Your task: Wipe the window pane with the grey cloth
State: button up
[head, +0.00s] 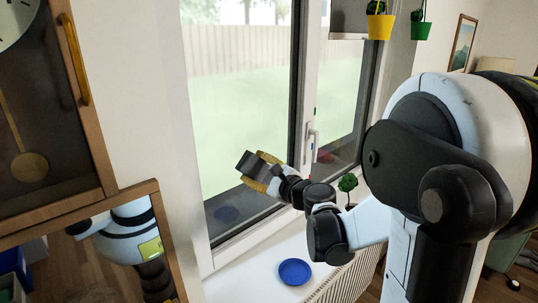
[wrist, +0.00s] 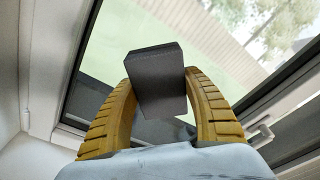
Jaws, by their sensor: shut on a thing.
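The grey cloth (wrist: 157,82) is a dark grey block-like piece held between the two yellow fingers of my gripper (wrist: 160,110) in the wrist view. In the head view my gripper (head: 262,172) is shut on the cloth (head: 249,166), in front of the lower part of the left window pane (head: 240,110). The pane also shows behind the cloth in the wrist view (wrist: 205,50). I cannot tell whether the cloth touches the glass.
A blue plate (head: 295,272) lies on the white sill below my arm. A small green plant (head: 348,184) stands near the window handle (head: 311,140). Yellow (head: 380,26) and green (head: 421,30) pots hang at upper right. A wooden clock (head: 50,110) is at left.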

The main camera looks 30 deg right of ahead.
aim_at(232, 158)
jog(key=shift+a+f, duration=0.25)
jog(key=shift+a, duration=0.2)
jog(key=shift+w+a, duration=0.1)
jog(key=shift+w, duration=0.1)
jog(key=shift+w+a, duration=0.25)
jog(key=shift+w, duration=1.1)
jog(key=shift+w+a, duration=0.2)
jog(key=shift+w, duration=1.1)
jog(key=shift+w+a, duration=0.2)
jog(key=shift+w, duration=0.75)
jog(key=shift+d, duration=0.1)
jog(key=shift+w+r+b, duration=0.1)
jog(key=shift+b, duration=0.5)
